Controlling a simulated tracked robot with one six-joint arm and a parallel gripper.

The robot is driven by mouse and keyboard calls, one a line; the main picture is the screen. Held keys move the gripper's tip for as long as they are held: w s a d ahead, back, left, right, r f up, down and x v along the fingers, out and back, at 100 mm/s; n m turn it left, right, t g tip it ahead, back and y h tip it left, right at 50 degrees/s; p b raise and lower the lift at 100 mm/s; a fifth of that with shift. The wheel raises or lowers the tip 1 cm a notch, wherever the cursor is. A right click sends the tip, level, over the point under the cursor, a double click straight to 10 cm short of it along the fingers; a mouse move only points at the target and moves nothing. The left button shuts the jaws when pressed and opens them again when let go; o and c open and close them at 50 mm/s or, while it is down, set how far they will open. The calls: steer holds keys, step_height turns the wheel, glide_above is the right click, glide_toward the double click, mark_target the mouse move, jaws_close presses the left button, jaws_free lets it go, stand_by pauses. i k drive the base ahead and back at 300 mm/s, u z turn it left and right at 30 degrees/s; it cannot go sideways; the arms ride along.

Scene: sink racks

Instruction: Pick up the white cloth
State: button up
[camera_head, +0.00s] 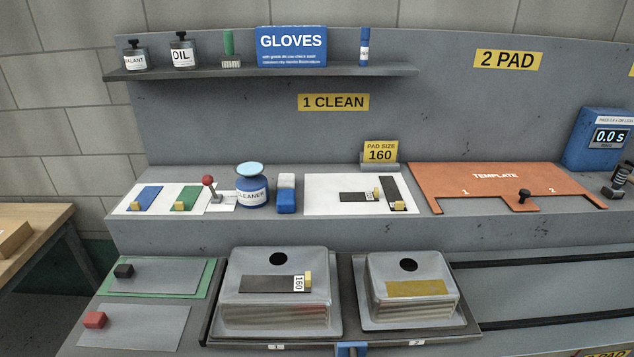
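No single thing is plainly a white cloth. A small white piece (226,202) lies on the ledge by the red-knobbed lever (208,184), left of the blue CLEANER jar (251,194); I cannot tell whether it is cloth. A block with a white upper part and blue lower part (286,201) stands right of the jar. A larger flat white sheet (322,203) lies further right, with dark pads on it. Another white sheet (131,205) lies at the left under blue and green pads. My gripper is not in view.
An orange TEMPLATE plate (450,178) covers the ledge's right side. Two grey sinks (240,270) (385,265) sit in front on a dark tray. A shelf (260,71) above holds bottles and a GLOVES box (291,46). A wooden table (45,218) stands left.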

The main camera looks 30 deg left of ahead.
mark_target(285, 180)
steer(key=z, duration=0.65)
steer(key=k, duration=0.85)
steer(key=u, duration=2)
steer(key=i, duration=0.8)
steer(key=z, duration=0.05)
